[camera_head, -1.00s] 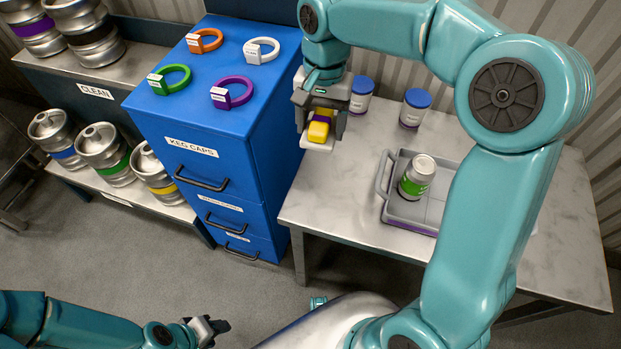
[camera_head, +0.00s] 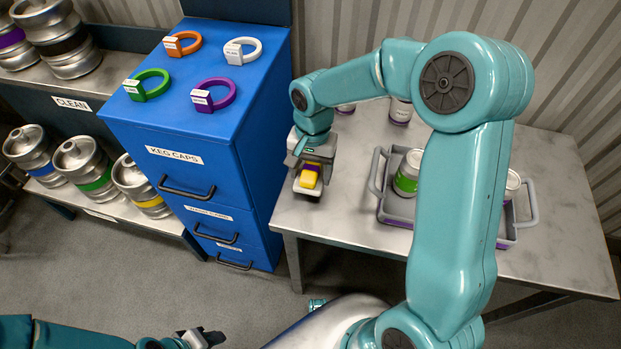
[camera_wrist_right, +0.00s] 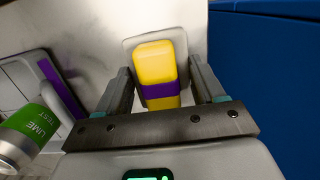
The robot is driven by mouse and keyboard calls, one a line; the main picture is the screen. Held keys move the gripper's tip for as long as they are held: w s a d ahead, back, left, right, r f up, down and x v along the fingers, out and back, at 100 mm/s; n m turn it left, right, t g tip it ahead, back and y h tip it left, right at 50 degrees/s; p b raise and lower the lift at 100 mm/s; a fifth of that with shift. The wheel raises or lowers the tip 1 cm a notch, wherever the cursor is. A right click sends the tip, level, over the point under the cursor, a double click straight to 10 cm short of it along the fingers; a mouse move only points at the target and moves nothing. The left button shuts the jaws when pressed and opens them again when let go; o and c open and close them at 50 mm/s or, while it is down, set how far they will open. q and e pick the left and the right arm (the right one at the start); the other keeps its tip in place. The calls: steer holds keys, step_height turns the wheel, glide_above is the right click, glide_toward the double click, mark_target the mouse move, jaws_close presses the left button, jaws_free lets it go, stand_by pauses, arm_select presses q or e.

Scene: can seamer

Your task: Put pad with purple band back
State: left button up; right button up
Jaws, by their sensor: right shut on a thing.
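The pad (camera_head: 309,174) is a yellow block with a purple band on a pale base plate. In the right wrist view the pad (camera_wrist_right: 158,65) sits between the fingers, with the purple band crossing its lower half. My right gripper (camera_head: 308,186) is shut on the pad, over the left end of the metal table (camera_head: 330,240), beside the blue cabinet. I cannot tell whether the base plate touches the table. My left gripper (camera_head: 203,339) is at the bottom edge, far from the pad and only partly visible, so its jaw state is unclear.
A grey tray (camera_head: 384,205) with a green-labelled can (camera_head: 408,172) and another can (camera_head: 513,184) stands right of the pad. Containers (camera_head: 400,111) behind are partly hidden by my arm. Coloured rings, one purple (camera_head: 213,95), lie on the blue cabinet (camera_head: 200,150). Kegs stand at left.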

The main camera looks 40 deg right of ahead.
mark_target(311, 180)
step_height(311, 180, down, 4)
steer(key=shift+w+r, duration=0.15)
steer(key=shift+b, duration=0.3)
steer(key=o, duration=0.9)
steer(key=shift+o, duration=0.2)
